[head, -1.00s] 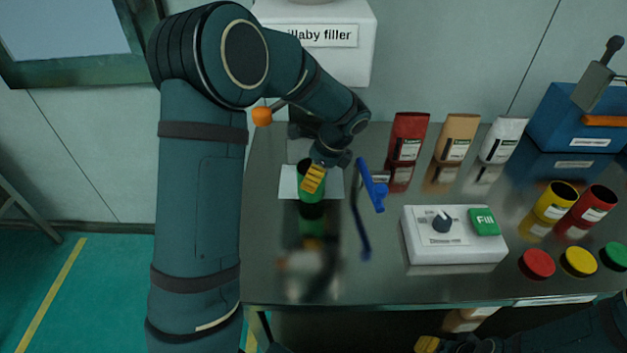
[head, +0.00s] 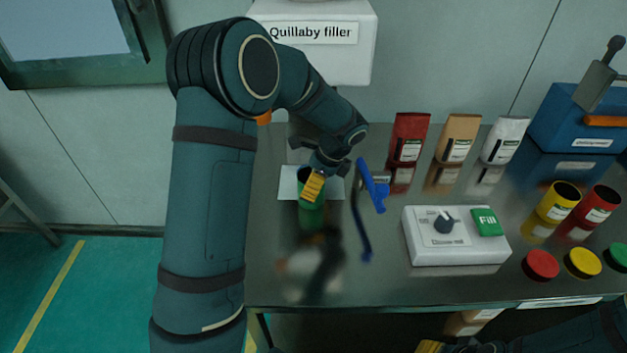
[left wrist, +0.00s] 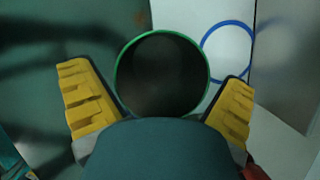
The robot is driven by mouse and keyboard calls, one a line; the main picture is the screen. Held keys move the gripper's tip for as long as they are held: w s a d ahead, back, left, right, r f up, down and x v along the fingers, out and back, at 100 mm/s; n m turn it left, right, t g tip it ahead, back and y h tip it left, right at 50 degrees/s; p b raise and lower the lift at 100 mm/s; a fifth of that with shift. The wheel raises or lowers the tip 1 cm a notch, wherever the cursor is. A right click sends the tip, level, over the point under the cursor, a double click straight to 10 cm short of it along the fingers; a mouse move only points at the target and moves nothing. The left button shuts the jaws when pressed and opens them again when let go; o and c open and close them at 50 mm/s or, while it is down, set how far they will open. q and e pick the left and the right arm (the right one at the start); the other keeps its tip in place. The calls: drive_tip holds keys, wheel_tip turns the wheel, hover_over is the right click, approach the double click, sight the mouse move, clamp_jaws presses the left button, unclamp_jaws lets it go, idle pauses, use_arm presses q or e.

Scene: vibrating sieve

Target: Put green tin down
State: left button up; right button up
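The green tin (head: 312,214) is upright and open at the top, over the front edge of a white sheet (head: 288,184). My left gripper (head: 313,187) is around the tin and appears shut on it. In the left wrist view the tin's dark mouth and green rim (left wrist: 117,70) sit between the yellow fingers of the left gripper (left wrist: 165,95). A blue ring mark (left wrist: 228,24) on the sheet shows beside and partly behind the tin. I cannot tell whether the tin's base touches the table. My right gripper (head: 430,347) barely shows at the bottom edge.
A white control box (head: 455,253) with a dial and green Fill button is farther right. Bags, yellow and red tins, coloured lids and a blue machine fill the right side. The filler (head: 320,55) is behind.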

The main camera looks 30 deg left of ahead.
use_arm(q)
drive_tip(key=shift+r, duration=0.1)
drive_tip(key=p+v, duration=0.3)
drive_tip(key=v, duration=0.9)
